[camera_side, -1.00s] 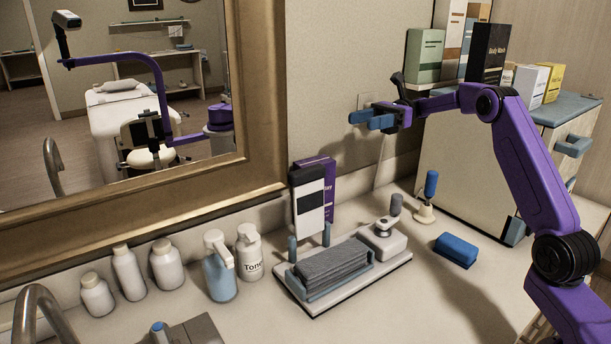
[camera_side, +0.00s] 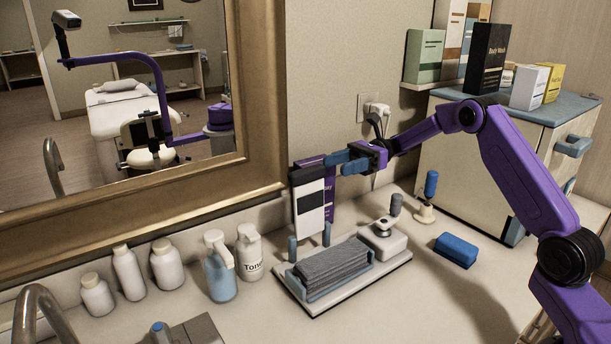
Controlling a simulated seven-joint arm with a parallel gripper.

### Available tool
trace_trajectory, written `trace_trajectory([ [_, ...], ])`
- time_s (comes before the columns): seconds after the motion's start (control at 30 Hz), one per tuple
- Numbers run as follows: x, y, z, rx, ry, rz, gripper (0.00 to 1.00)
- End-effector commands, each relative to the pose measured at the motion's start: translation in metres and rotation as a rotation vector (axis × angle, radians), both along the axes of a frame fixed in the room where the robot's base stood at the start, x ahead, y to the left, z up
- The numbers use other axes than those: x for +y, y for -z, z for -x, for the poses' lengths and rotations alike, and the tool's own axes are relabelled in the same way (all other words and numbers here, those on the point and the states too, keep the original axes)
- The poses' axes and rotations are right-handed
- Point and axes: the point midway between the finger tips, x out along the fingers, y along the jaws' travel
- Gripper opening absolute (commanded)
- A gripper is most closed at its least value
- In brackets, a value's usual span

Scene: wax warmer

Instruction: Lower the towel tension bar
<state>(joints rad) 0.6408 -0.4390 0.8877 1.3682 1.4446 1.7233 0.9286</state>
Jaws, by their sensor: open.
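A folded grey towel (camera_side: 334,262) lies in a blue cradle (camera_side: 342,282) on a white tray base (camera_side: 380,285). Short blue posts (camera_side: 292,249) stand behind the towel. An upright white panel with a dark band (camera_side: 309,212) rises at the back of the tray; I cannot tell whether it is the tension bar or is joined to the posts. A white block (camera_side: 388,242) with a round knob and a grey-topped peg (camera_side: 396,205) sits at the tray's right end. My gripper (camera_side: 340,161) is open and empty, its blue fingers pointing left above the tray and near the panel's top in the picture.
A purple box (camera_side: 329,190) stands behind the panel. Bottles (camera_side: 220,272) line the left, below the gold-framed mirror (camera_side: 265,100). A cabinet (camera_side: 470,165) stands behind my arm.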

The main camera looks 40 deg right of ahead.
Motion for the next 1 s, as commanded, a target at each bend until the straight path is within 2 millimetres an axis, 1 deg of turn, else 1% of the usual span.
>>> trace_trajectory([
  [0.03, 0.011, 0.0, 0.001, 0.001, -0.003, 0.0, 0.55],
  [0.3, 0.061, 0.0, 0.0, 0.0, -0.003, 0.0, 0.55],
  [0.5, 0.089, 0.0, 0.0, 0.001, -0.002, 0.0, 0.55],
  [0.7, 0.103, 0.0, 0.0, 0.001, 0.0, -0.001, 0.55],
  [1.0, 0.105, 0.0, 0.0, 0.001, 0.0, 0.0, 0.55],
])
